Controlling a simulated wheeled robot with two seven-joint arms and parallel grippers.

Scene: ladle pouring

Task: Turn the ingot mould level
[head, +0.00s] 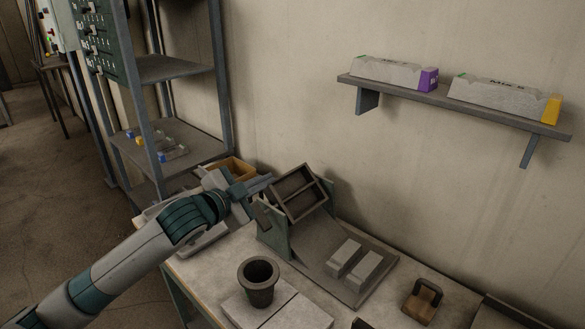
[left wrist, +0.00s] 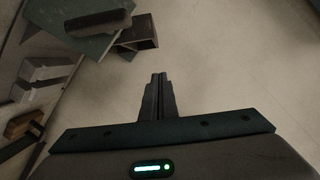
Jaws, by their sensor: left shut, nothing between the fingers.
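The ingot mould (head: 299,193) is a dark, open-topped box with a divider. It hangs tilted between the green uprights of a stand (head: 273,236) and its open top faces the front left. My left gripper (head: 268,180) is just left of the mould's upper left edge; I cannot tell whether it touches. In the left wrist view the left gripper's fingers (left wrist: 159,80) are together with nothing between them. The mould (left wrist: 138,34) shows there beyond and left of the fingers, partly behind a green plate (left wrist: 92,38). My right gripper is not in view.
Two grey bars (head: 353,262) lie on the stand's base. A dark crucible (head: 258,284) stands in front on pale slabs. A wooden block with a dark handle (head: 421,302) is at the right. A yellow bin (head: 237,167) is behind my arm, and a wall shelf (head: 455,106) hangs above.

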